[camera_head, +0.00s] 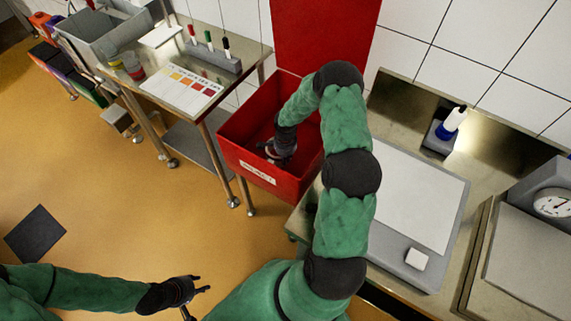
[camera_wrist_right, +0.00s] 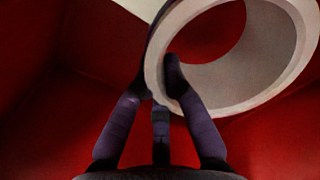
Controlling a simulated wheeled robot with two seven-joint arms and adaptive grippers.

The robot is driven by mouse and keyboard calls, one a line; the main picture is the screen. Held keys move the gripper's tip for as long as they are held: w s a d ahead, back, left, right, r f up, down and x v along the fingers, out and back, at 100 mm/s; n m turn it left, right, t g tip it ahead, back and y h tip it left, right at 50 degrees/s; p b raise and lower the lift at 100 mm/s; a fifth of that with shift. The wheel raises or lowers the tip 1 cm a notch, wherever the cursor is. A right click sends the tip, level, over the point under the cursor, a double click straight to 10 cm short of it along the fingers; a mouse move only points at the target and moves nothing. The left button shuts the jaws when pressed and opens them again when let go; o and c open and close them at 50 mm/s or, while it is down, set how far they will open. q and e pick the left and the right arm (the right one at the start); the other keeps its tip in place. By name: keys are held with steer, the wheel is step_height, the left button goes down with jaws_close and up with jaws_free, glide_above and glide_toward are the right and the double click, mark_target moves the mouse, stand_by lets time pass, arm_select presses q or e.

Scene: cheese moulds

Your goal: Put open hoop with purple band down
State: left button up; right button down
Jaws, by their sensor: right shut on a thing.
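A white open hoop (camera_wrist_right: 265,45) fills the upper right of the right wrist view. A dark purplish strip shows along its outer left edge; I cannot clearly tell the band from the finger there. My right gripper (camera_wrist_right: 157,82) is shut on the hoop's wall, with one finger inside the ring and another outside. In the head view my right gripper (camera_head: 274,154) is down inside a red bin (camera_head: 262,178), and the hoop is mostly hidden there. My left gripper (camera_head: 199,287) is open and empty over the floor at the lower left.
The bin has a white label (camera_head: 258,173) and a raised red lid (camera_head: 320,35). To its left stands a steel table (camera_head: 240,60) with a marker holder (camera_head: 215,58) and colour chart.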

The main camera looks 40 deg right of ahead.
steer(key=shift+f+b, duration=0.5)
steer(key=shift+f, duration=1.35)
steer(key=shift+f, duration=0.1)
steer(key=shift+f+b, duration=0.1)
steer(key=shift+b, duration=0.2)
steer(key=c, duration=1.3)
jaws_free()
steer(key=shift+c, duration=0.2)
steer(key=shift+r+p, duration=0.45)
steer(key=shift+r, duration=0.05)
step_height(320, 180, up, 11)
steer(key=p, duration=0.3)
steer(key=shift+r, duration=0.2)
